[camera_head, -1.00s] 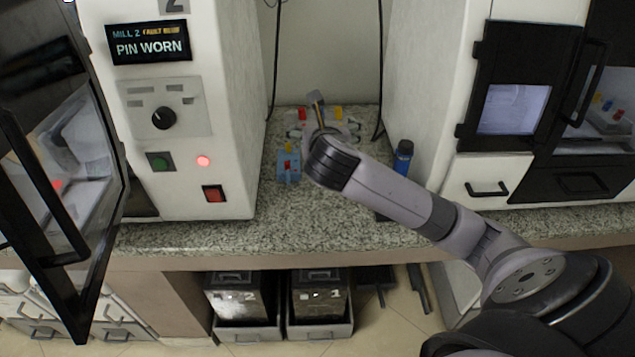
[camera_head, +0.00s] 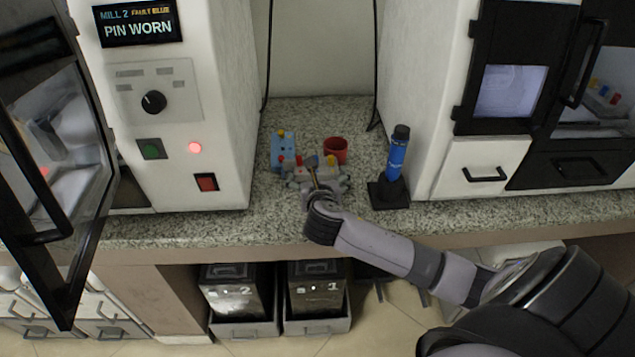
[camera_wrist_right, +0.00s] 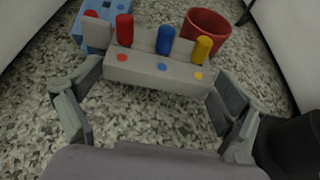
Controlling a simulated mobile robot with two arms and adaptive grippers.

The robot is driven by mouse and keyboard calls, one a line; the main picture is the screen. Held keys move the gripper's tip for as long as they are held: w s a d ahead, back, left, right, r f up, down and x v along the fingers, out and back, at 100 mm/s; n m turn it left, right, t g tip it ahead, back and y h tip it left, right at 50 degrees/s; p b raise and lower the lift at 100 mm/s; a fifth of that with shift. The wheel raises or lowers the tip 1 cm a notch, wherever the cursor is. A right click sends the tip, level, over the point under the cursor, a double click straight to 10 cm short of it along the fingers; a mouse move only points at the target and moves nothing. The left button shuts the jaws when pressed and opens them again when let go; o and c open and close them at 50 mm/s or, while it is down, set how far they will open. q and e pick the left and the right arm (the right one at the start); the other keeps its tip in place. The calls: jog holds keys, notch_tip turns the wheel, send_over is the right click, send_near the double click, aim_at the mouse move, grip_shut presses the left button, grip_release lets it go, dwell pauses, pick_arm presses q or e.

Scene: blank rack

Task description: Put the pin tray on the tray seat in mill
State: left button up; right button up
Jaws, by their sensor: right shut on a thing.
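The pin tray (camera_head: 323,172) is a grey block with red, blue and yellow pins standing in it. Matching coloured dots mark its near face in the right wrist view (camera_wrist_right: 135,68). My right gripper (camera_head: 317,178) has its fingers at the two ends of the tray and is shut on it, near the counter's front. I cannot tell how high the tray is above the counter. Mill 2 (camera_head: 215,100) is the white machine at left, with a "PIN WORN" display and a lit red lamp. Its glazed door (camera_head: 45,190) stands open. The tray seat cannot be made out. My left gripper is out of view.
A blue block (camera_head: 282,150) and a red cup (camera_head: 336,149) stand behind the tray. A blue bottle-like item (camera_head: 397,158) stands on a black base to the right. Another white machine (camera_head: 440,120) bounds the counter (camera_head: 235,228) at right. Bins sit below.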

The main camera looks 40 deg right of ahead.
jog(key=shift+s+f, duration=0.2)
jog(key=shift+f, duration=0.6)
jog(key=c, duration=0.3)
jog(key=o, duration=1.4)
jog(key=shift+f, duration=0.1)
jog(key=shift+o, duration=0.3)
jog(key=shift+w, duration=0.2)
